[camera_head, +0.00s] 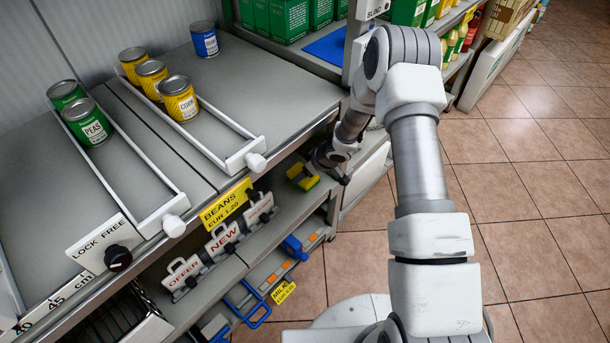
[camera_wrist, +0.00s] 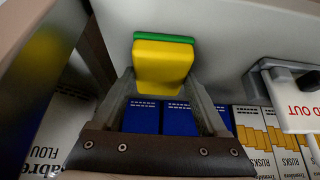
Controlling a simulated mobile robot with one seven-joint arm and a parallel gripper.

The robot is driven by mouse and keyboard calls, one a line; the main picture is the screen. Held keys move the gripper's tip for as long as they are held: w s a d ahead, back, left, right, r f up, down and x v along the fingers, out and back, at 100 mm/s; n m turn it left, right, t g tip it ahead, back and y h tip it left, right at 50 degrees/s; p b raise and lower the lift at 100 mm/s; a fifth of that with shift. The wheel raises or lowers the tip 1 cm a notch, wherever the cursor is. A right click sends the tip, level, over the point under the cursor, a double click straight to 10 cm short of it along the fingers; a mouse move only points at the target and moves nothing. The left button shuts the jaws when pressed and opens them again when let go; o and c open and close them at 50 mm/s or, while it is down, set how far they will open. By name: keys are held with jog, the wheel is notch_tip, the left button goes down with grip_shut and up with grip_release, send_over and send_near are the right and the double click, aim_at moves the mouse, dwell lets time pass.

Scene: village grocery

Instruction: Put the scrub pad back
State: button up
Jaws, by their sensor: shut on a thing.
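The scrub pad (camera_wrist: 162,66) is a yellow block with a green layer along its far edge in the wrist view. My gripper (camera_wrist: 165,82) is shut on it, with one finger at each side of the yellow part. In the head view the yellow and green pad (camera_head: 302,178) shows at my gripper (camera_head: 317,172), beside the shelf unit and below the upper shelf's edge. A pale surface lies behind the pad in the wrist view; I cannot tell whether the pad touches it.
Below my gripper are blue boxes (camera_wrist: 142,117), rusks boxes (camera_wrist: 254,130) and flour packs (camera_wrist: 62,120). A "SOLD OUT" sign (camera_wrist: 297,100) stands at the right. Cans (camera_head: 178,97) stand on the upper shelf. The tiled floor (camera_head: 540,180) at the right is clear.

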jog(key=shift+r, duration=0.1)
jog(key=o, duration=1.1)
jog(key=shift+r, duration=0.15)
jog(key=p+v, duration=0.5)
jog(key=v, duration=0.6)
jog(key=shift+s+d+r, duration=0.2)
jog(key=shift+r, duration=0.05)
